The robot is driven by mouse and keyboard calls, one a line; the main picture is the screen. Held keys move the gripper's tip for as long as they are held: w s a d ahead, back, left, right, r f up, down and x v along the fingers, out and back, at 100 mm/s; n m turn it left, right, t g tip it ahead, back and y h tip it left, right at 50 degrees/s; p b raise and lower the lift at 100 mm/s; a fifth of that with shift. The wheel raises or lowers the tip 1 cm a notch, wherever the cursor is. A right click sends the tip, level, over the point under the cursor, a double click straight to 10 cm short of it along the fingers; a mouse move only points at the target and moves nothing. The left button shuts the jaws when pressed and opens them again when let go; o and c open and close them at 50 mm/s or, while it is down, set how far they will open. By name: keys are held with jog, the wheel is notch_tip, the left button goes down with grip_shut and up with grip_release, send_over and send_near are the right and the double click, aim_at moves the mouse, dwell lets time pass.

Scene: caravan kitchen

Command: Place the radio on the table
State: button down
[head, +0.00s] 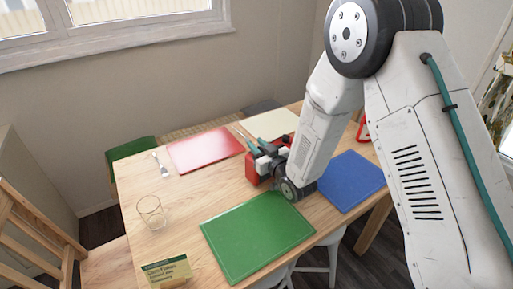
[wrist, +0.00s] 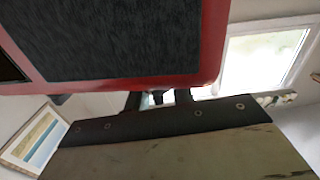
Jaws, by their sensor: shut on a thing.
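The red radio (head: 252,171) is mostly hidden behind my gripper in the head view, over the middle of the wooden table (head: 179,213). In the wrist view the radio (wrist: 125,40) fills the top left, with a red frame around a dark grey panel. My gripper (head: 264,156) is shut on the radio. Its dark fingers (wrist: 160,98) show in the middle of the wrist view, by the radio's edge. I cannot tell whether the radio touches the table or hangs just above it.
A green mat (head: 257,237), a blue mat (head: 350,181), a red mat (head: 204,149) and a cream mat (head: 270,124) lie around the radio. A glass (head: 151,212), a fork (head: 160,164) and a small card box (head: 167,272) stand or lie at the left. Bare wood shows between them.

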jog(key=shift+f, duration=0.6)
jog(key=c, duration=1.2)
grip_release()
